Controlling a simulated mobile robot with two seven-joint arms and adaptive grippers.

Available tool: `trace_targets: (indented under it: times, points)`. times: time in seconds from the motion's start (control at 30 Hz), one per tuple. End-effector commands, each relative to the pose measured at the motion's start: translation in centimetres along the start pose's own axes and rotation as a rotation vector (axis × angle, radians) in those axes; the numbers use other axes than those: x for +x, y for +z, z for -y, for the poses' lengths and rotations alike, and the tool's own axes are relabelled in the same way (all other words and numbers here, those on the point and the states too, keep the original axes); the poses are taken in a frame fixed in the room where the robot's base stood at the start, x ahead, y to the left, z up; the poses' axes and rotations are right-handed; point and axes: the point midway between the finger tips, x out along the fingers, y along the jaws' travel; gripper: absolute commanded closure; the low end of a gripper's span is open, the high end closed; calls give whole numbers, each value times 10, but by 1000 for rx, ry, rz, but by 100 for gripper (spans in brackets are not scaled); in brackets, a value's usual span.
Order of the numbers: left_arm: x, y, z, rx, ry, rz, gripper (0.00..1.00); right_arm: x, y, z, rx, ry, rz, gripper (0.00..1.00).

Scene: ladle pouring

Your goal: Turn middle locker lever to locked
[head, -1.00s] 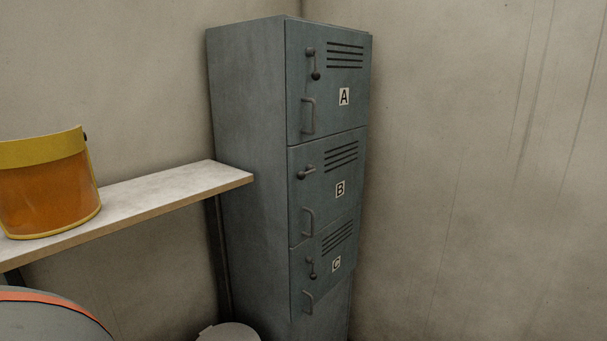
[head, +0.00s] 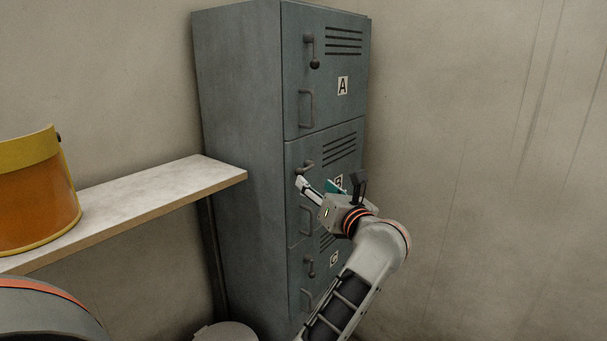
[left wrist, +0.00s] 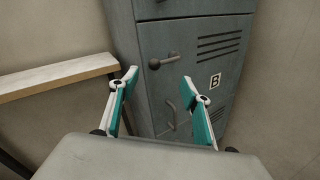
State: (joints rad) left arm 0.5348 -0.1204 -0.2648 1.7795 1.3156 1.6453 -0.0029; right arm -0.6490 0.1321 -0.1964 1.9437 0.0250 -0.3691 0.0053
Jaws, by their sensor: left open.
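The middle locker door (head: 295,220), marked B, is grey-green and closed. Its lever (head: 307,165) points sideways to the left, tilted slightly down, with a dark ball knob at its end; it also shows in the left wrist view (left wrist: 164,60). My left gripper (head: 316,184) is in front of door B, just below the lever. In the left wrist view its two teal-and-white fingers (left wrist: 159,78) are spread, with the knob seen beyond the gap between their tips. Nothing is between the fingers, and they appear apart from the lever. My right gripper is not in view.
Locker A (head: 325,105) above and locker C (head: 334,270) below have levers hanging down. Door B's pull handle (left wrist: 170,116) is below its lever. A shelf (head: 160,195) with a yellow-orange face shield (head: 38,200) stands left. The wall at right is bare.

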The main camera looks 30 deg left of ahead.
Motion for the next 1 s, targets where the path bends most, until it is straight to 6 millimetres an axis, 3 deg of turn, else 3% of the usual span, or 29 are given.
trace_targets:
  times: [0.43,0.87,1.0]
  points:
    - [63,1,-2,6,6,4,52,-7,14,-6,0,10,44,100]
    - [74,0,-2,3,4,3,52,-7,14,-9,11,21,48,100]
    - [74,0,-2,4,4,3,86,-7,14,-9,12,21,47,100]
